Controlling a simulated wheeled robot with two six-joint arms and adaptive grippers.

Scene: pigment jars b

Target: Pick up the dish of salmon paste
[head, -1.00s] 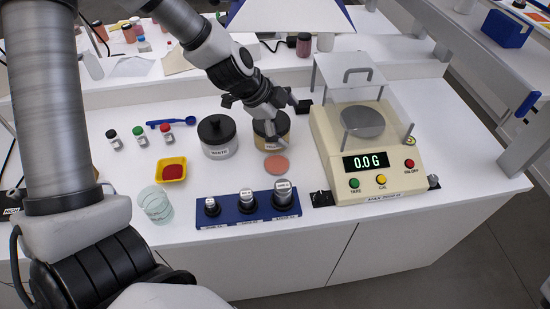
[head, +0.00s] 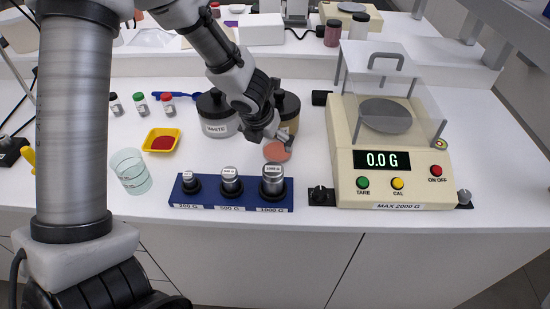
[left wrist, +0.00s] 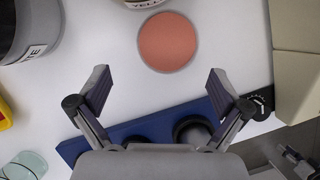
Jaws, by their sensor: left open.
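The dish of salmon paste (head: 277,152) is a small round dish with a flat salmon-pink surface. It sits on the white bench in front of the yellow-labelled jar and behind the weight block. In the left wrist view the dish (left wrist: 168,42) lies beyond the fingertips, roughly centred between them. My left gripper (head: 275,138) is above the bench close to the dish, and its fingers overlap the dish's far edge in the head view. In the left wrist view my left gripper (left wrist: 165,90) is open and empty, with its fingers wide apart. My right gripper is not in view.
The yellow-labelled jar (head: 288,110) and waste jar (head: 216,118) stand behind. The blue weight block (head: 232,203) is in front, with several weights. The balance (head: 395,182) stands to the right. A yellow tray (head: 161,141) and glass dishes (head: 131,171) are left.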

